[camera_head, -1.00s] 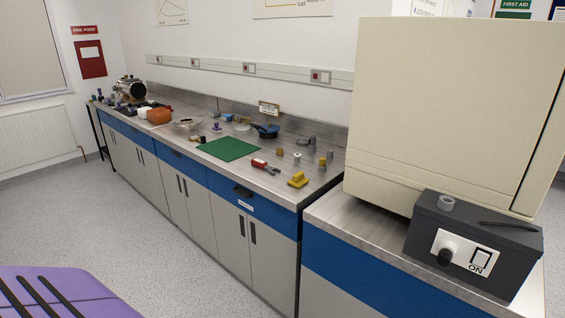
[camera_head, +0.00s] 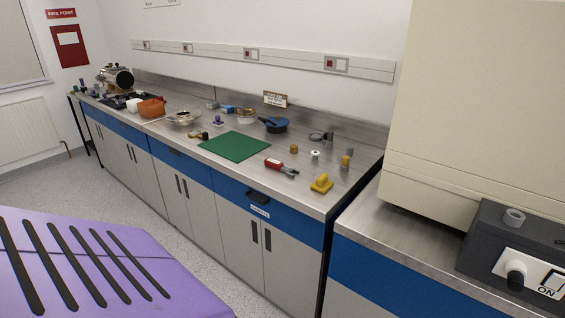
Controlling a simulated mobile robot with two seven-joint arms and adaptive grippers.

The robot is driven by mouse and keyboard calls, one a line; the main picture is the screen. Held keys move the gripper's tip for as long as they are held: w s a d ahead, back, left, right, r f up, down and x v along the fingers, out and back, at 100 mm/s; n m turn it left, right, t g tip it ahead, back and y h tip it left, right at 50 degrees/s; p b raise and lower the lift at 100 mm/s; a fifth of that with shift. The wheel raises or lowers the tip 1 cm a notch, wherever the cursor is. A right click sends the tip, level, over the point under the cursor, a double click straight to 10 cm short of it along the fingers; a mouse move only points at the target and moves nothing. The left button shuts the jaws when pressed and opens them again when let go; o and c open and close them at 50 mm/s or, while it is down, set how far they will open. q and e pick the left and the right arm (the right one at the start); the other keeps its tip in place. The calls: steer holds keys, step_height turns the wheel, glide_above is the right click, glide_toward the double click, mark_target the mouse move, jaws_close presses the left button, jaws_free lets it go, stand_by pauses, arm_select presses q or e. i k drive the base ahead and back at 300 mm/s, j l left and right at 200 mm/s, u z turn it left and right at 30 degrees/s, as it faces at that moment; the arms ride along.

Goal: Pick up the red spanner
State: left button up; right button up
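The red spanner (camera_head: 281,167) lies on the steel worktop, between the green mat and a yellow block. Its handle is red and its grey jaw end points right. Nothing covers it. Neither of my grippers shows in the head view.
The steel worktop (camera_head: 231,180) runs along the wall over blue-fronted cabinets. Near the spanner are the green mat (camera_head: 234,146), the yellow block (camera_head: 321,183) and small fittings. A blue pan (camera_head: 274,125) sits behind. A large cream cabinet (camera_head: 475,110) and dark switch box (camera_head: 514,252) stand right.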

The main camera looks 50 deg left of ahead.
mark_target(277, 165)
steer(key=j+z, duration=0.15)
steer(key=j, duration=0.95)
steer(key=k+j+z, duration=0.15)
steer(key=j, duration=0.95)
